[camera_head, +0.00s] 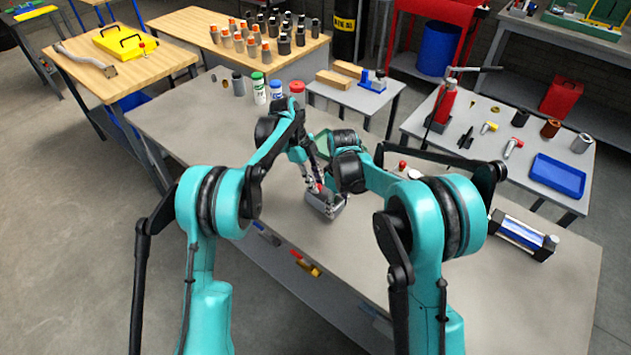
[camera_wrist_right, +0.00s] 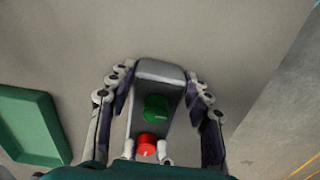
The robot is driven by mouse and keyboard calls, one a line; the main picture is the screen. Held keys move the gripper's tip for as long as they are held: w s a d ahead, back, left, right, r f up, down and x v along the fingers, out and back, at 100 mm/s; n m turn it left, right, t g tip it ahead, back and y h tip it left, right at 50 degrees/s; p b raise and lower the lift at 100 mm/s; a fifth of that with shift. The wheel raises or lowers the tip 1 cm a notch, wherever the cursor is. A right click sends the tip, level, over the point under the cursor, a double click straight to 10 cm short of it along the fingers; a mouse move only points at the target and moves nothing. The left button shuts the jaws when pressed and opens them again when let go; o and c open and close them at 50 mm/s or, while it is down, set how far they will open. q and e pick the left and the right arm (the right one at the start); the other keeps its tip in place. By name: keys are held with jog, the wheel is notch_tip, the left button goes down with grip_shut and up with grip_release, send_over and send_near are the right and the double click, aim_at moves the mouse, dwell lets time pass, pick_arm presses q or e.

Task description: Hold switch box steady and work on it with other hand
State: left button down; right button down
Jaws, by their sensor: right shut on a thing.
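The switch box (camera_head: 322,206) is a grey block on the grey workbench, under both arms. In the right wrist view the box (camera_wrist_right: 160,72) shows a green button (camera_wrist_right: 156,108) and a red button (camera_wrist_right: 147,144) on its face. My right gripper (camera_wrist_right: 157,90) has one finger along each side of the box and is shut on it. My left gripper (camera_head: 317,185) points down at the box near the red button. Small pale tips flank the red button in the right wrist view; the gap between the left fingers is too small to judge.
A green tray (camera_wrist_right: 36,128) lies beside the box. White, blue and red-topped containers (camera_head: 276,92) stand at the bench's back. A blue-and-silver device (camera_head: 522,235) lies on the right.

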pick_arm(q)
jog(key=shift+n, duration=0.4)
jog(key=n+t, duration=0.1)
jog(key=n, duration=0.2)
jog(key=shift+s+a, duration=0.1)
jog(key=shift+s, duration=0.05)
jog(key=n+t, duration=0.2)
jog(key=n, duration=0.2)
jog(key=shift+s, duration=0.15)
jog(key=n+t, duration=0.1)
jog(key=n, duration=0.4)
jog(key=shift+s+t, duration=0.1)
jog(key=shift+t, duration=0.3)
jog(key=shift+d+n+t+y, duration=0.1)
jog(key=shift+n+t+y, duration=0.2)
jog(key=shift+n, duration=0.6)
jog(key=shift+d+n+t+y, duration=0.15)
jog(key=shift+n+y, duration=0.25)
jog(key=shift+n, duration=0.5)
jog(key=c, duration=1.3)
grip_release()
